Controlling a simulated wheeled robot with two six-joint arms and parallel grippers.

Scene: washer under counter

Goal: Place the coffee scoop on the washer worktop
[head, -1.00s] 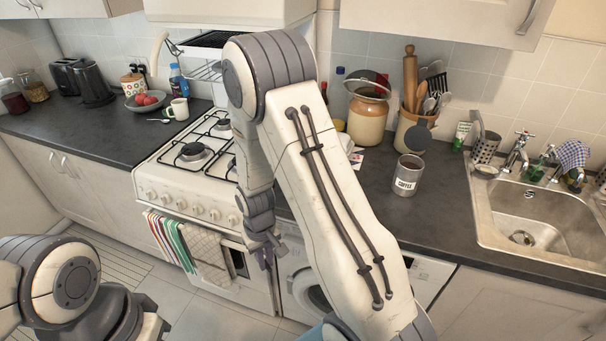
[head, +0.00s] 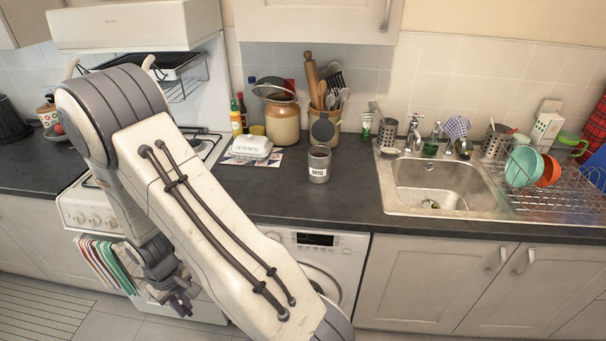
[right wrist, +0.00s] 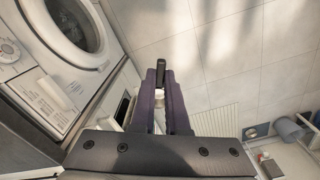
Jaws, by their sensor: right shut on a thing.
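My right gripper (head: 180,302) hangs low at the left, in front of the cooker and below counter height. In the right wrist view, its purple fingers (right wrist: 161,82) are shut on the coffee scoop, whose black end (right wrist: 160,62) sticks out past the tips; a pale metallic part shows between the fingers. The scoop cannot be made out in the head view. The washer worktop (head: 262,200) is the dark counter above the white washer (head: 318,262). My left gripper is not in view.
A white butter dish (head: 251,146), a stoneware jar (head: 282,122) and a utensil crock (head: 325,125) stand toward the wall. The sink (head: 435,185) and dish rack (head: 560,185) are on the right, the cooker (head: 90,215) on the left. The counter's front strip is clear.

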